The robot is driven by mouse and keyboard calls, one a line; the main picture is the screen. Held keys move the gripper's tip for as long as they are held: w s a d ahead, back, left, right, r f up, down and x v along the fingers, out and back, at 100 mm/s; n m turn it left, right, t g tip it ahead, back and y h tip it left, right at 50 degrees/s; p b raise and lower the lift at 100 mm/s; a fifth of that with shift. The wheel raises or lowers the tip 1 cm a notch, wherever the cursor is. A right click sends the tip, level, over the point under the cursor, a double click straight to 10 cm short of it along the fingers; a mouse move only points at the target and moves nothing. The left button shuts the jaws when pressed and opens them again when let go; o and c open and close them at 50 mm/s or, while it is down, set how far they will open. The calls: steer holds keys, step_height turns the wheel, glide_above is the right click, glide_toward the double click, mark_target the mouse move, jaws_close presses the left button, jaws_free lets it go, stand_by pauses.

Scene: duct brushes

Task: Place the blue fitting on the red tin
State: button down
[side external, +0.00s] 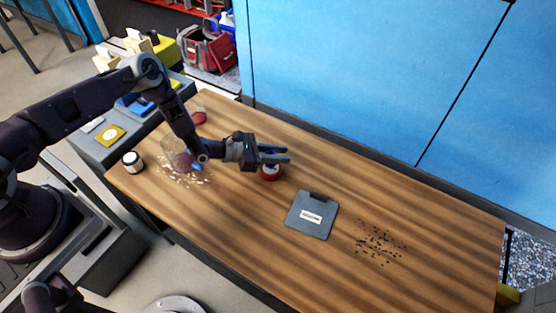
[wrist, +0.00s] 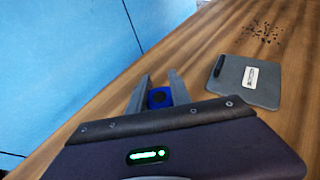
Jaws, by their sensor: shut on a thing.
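My gripper (side external: 275,155) is over the back middle of the wooden table, with its fingers pointing right. In the wrist view, the blue fitting (wrist: 158,98) sits between the two fingers of my gripper (wrist: 161,88), which are shut on it. It is a small blue piece with a dark round centre. The red tin (side external: 270,174) stands on the table just below the fingertips in the side view, partly covered by them. The tin is hidden in the wrist view. I cannot tell whether fitting and tin touch.
A grey flat case (side external: 311,216) with a white label lies right of the tin; dark bits (side external: 380,243) are scattered beyond. A clear jar (side external: 176,155) with pale bits around it, a white-lidded jar (side external: 132,161) and a reddish container (side external: 199,116) stand left. Blue panels (side external: 370,80) border the back.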

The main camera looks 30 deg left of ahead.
steer(key=shift+f, duration=1.25)
steer(key=shift+f, duration=0.2)
steer(key=c, duration=1.2)
jaws_free()
steer(key=shift+r, duration=0.1)
